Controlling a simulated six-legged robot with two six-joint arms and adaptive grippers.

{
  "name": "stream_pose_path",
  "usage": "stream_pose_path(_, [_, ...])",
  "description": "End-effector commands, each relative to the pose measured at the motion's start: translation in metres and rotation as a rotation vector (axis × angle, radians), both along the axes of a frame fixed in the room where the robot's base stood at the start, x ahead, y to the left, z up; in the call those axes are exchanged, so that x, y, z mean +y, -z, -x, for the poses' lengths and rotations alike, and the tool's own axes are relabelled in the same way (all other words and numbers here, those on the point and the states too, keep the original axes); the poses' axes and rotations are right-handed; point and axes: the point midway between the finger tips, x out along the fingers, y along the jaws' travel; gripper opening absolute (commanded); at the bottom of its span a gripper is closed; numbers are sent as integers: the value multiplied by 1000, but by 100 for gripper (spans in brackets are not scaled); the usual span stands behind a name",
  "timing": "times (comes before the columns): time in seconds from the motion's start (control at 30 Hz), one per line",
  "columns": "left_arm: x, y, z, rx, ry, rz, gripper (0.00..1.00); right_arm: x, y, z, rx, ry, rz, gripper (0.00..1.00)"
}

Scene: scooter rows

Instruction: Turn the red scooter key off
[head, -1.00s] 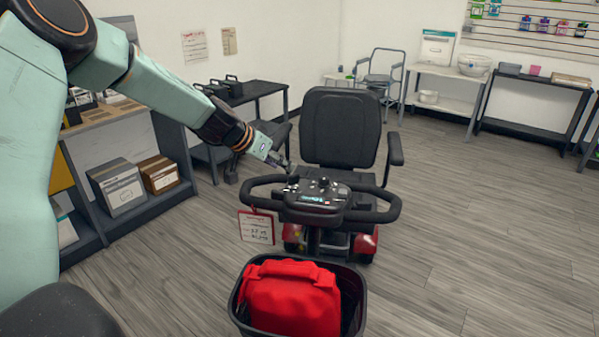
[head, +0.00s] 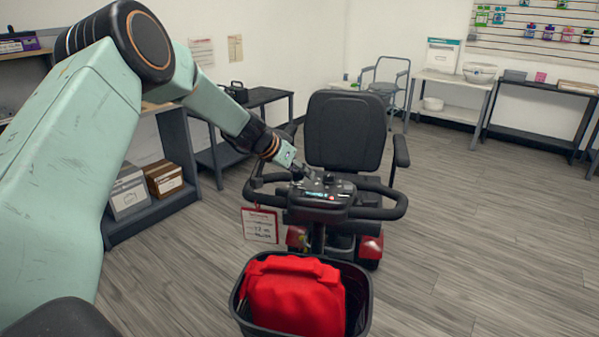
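The red scooter (head: 369,246) stands in the middle of the floor, its black seat (head: 345,130) behind the handlebar. Its control console (head: 322,196) has a small lit display and a round knob. My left gripper (head: 304,176) is at the left far side of the console, close over it. Whether it touches the console cannot be told. Its fingers are small and dark here, so open or shut is unclear. The key itself cannot be made out; the gripper covers that part of the console. My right gripper is not in view.
A black basket (head: 362,318) with a red bag (head: 295,296) is at the scooter's front. A tag (head: 260,225) hangs from the handlebar's left. Shelves with boxes (head: 163,178) stand at left, a commode chair (head: 384,80) and tables at the back. The right floor is clear.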

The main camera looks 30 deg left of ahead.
Motion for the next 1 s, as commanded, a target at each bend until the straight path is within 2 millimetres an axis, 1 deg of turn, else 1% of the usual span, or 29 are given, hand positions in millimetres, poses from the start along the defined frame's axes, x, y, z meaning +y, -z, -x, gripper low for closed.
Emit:
stream_pose_path(0.17, [0, 0, 0, 0, -1, 1, 37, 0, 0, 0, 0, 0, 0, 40])
stream_pose_path(0.6, [0, 0, 1, 1, -1, 1, 0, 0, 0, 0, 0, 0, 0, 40])
stream_pose_path(1.0, [0, 1, 1, 4, -15, -2, 0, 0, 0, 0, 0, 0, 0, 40])
